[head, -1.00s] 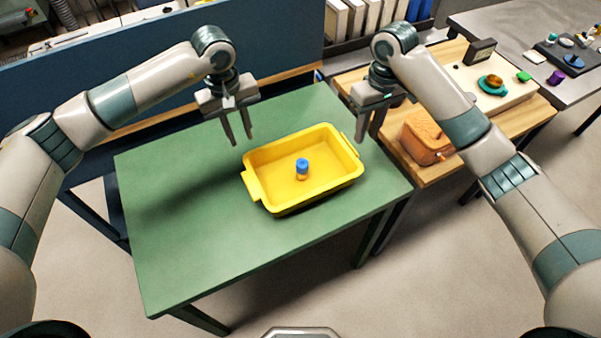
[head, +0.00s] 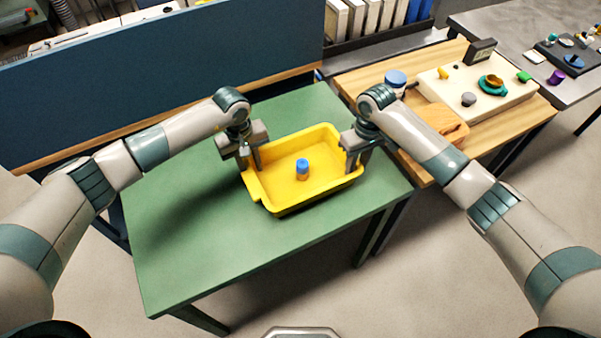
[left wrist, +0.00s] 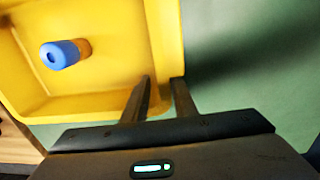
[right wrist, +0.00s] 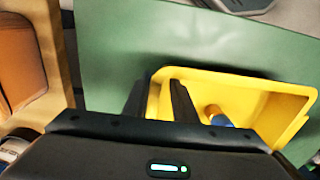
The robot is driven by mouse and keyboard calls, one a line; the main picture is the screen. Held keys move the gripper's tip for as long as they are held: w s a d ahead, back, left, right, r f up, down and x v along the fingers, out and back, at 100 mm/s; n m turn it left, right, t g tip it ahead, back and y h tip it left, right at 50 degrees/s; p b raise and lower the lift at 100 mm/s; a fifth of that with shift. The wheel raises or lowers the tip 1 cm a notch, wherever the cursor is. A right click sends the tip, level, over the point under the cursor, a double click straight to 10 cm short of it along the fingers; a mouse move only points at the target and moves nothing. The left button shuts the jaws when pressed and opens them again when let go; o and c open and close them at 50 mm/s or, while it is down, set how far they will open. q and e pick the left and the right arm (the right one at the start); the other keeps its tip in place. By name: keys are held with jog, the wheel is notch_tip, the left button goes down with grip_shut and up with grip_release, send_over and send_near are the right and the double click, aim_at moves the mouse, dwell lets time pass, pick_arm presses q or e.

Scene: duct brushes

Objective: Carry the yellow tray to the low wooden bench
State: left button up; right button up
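The yellow tray (head: 290,201) sits level on the green table (head: 180,220). My left gripper (head: 248,163) is open at the tray's left end, fingers pointing down. In the left wrist view its fingers (left wrist: 162,80) lie over the tray's edge. My right gripper (head: 355,162) is open at the right end. In the right wrist view its fingers (right wrist: 158,85) straddle the end wall. Whether the fingers touch the tray is unclear.
A wooden-topped bench (head: 365,83) stands right of the green table, bearing a pale board (head: 450,90), an orange-brown block (head: 440,122) and a blue-topped container (head: 396,78). A blue partition (head: 150,80) runs behind. The green table's left and front areas are clear.

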pick_arm(q)
jog(key=shift+f, duration=0.75)
pick_arm(e)
jog(key=shift+f, duration=0.7)
pick_arm(q)
grip_shut()
pick_arm(e)
grip_shut()
pick_arm(q)
jog(key=shift+r, duration=0.1)
